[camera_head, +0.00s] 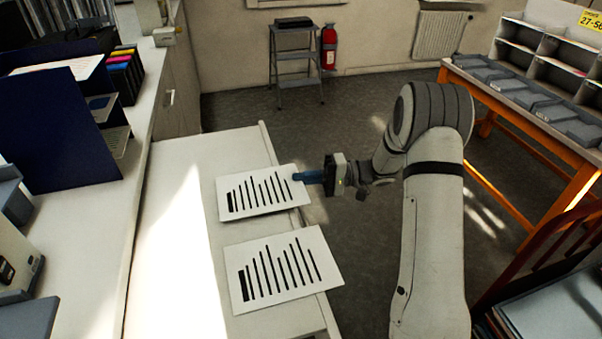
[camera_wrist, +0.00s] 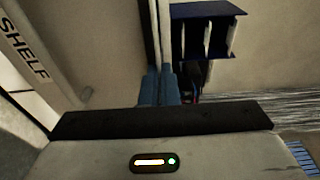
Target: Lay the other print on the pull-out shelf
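Two white prints with black bars show in the head view. The nearer print (camera_head: 283,270) lies on the pale pull-out shelf (camera_head: 190,160), its right side at the shelf's right edge. The farther print (camera_head: 263,195) is above or on the shelf; I cannot tell if it touches it. My gripper (camera_head: 300,177) reaches in from the right, its blue fingers at this print's right edge. In the wrist view the fingers (camera_wrist: 160,88) are close together with a thin edge-on sheet between them. The shelf's "SHELF" label (camera_wrist: 24,50) shows on the left there.
A navy rack (camera_head: 62,125) stands on the left counter, beside several colored cartridges (camera_head: 124,72). A step stool (camera_head: 296,65) and a fire extinguisher (camera_head: 329,47) stand at the back wall. An orange-framed table (camera_head: 480,90) with grey trays is at right. The shelf's left part is bare.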

